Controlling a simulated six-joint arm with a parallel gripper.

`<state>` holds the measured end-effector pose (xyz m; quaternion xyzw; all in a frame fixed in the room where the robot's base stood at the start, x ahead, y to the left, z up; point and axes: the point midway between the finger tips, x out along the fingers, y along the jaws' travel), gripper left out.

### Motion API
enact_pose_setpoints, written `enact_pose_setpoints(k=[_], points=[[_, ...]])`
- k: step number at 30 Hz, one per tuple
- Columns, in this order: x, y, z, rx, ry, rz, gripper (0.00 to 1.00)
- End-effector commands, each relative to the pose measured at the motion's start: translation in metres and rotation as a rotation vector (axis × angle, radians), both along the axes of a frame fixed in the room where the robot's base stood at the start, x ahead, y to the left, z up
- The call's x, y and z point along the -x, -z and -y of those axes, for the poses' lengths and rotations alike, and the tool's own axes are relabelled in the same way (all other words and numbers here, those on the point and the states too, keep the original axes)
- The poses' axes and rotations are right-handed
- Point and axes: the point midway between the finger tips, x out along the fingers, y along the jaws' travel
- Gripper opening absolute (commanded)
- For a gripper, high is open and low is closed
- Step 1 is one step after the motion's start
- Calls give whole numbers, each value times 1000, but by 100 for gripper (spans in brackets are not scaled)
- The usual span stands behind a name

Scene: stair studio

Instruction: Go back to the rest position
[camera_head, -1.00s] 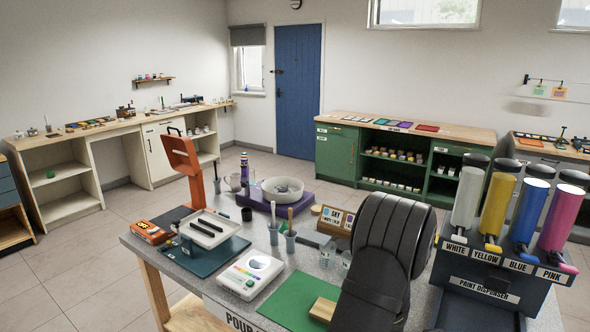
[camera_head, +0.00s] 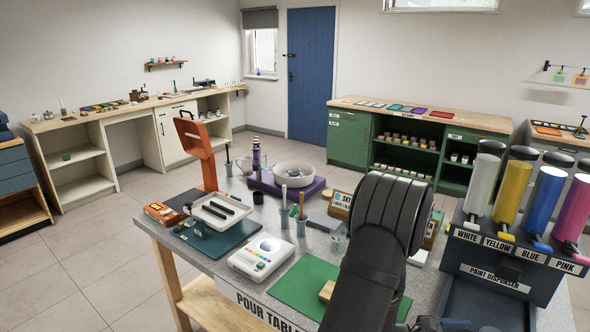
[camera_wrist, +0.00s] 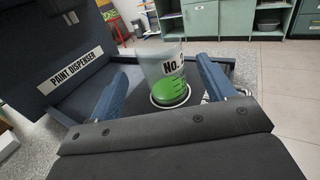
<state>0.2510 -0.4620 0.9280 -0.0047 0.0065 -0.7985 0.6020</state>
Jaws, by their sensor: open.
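My gripper (camera_wrist: 163,90) shows in the wrist view with its two blue fingers spread apart. A clear cup (camera_wrist: 160,58) with green paint in its lower part and a label starting "No." stands upright between and just beyond the fingers. Clear gaps show on both sides, so the fingers do not grip it. The cup is on a round spot in the dark tray of the paint dispenser (camera_wrist: 72,75). In the head view my dark arm covers the front right of the table, and I cannot make out the fingers or the cup there.
The paint dispenser (camera_head: 510,278), with white, yellow, blue and pink tubes, stands right of my arm. The pour table (camera_head: 215,262) holds a white scale (camera_head: 250,265), a green mat (camera_head: 285,292), an orange stand (camera_head: 195,140) and a white bowl on a purple base (camera_head: 290,196). Open floor lies left.

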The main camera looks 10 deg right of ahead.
Motion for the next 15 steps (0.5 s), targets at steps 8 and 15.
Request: enact_pose_setpoints(k=[8, 15], points=[[16, 0, 51, 0, 5, 1, 76], [16, -24, 57, 3, 0, 2, 76]])
